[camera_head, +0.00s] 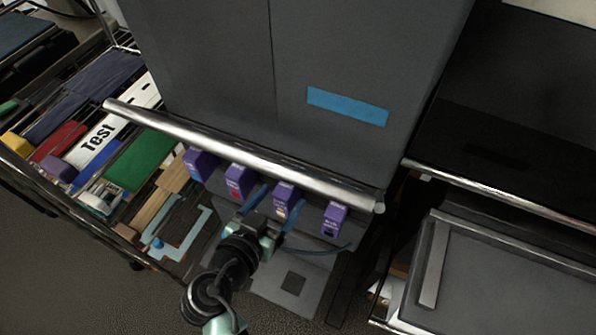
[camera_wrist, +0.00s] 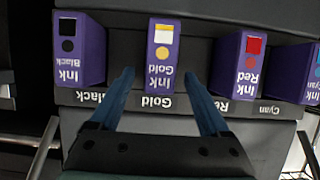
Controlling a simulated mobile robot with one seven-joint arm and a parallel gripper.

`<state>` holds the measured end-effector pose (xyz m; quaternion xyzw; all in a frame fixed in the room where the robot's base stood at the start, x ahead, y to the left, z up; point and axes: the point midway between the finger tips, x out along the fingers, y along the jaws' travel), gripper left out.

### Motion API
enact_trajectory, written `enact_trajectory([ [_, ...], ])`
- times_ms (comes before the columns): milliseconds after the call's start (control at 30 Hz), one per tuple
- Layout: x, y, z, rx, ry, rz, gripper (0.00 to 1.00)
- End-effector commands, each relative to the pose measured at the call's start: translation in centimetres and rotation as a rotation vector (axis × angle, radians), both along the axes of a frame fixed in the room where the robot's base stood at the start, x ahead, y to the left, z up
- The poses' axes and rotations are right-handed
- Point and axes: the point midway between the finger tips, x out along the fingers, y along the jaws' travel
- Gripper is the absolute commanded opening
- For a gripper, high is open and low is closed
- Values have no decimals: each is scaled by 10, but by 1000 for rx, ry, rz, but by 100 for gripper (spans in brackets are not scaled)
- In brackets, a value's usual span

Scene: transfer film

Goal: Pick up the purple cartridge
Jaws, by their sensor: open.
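Several purple ink cartridges stand in a row in a dark holder. The wrist view shows them upside down, labelled Ink Black (camera_wrist: 82,50), Ink Gold (camera_wrist: 164,55), Ink Red (camera_wrist: 240,62) and, cut off at the right edge, Cyan (camera_wrist: 298,72). In the head view the gold cartridge (camera_head: 284,196) is third from the left, and the black one (camera_head: 334,217) is at the right end. My gripper (camera_wrist: 158,76) is open and empty, its blue fingers pointing at the gold cartridge, one to either side of it. Whether they touch it I cannot tell. The head view also shows my gripper (camera_head: 276,206) there.
A shiny metal bar (camera_head: 240,155) runs just behind the cartridges, in front of a grey cabinet (camera_head: 300,60). A cluttered rack (camera_head: 110,160) with boxes and a "Test" sign is at left. A dark shelf unit (camera_head: 500,250) stands at right.

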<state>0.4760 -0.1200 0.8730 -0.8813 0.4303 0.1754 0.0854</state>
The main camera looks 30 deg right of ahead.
Motion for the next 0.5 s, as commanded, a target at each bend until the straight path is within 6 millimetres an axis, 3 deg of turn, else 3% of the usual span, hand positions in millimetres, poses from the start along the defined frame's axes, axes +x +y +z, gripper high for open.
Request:
enact_trajectory([
  [200,16,-21,-8,0,-1,-1,80],
  [467,17,-22,-10,1,-1,0,80],
  [500,17,-22,-10,0,0,0,75],
])
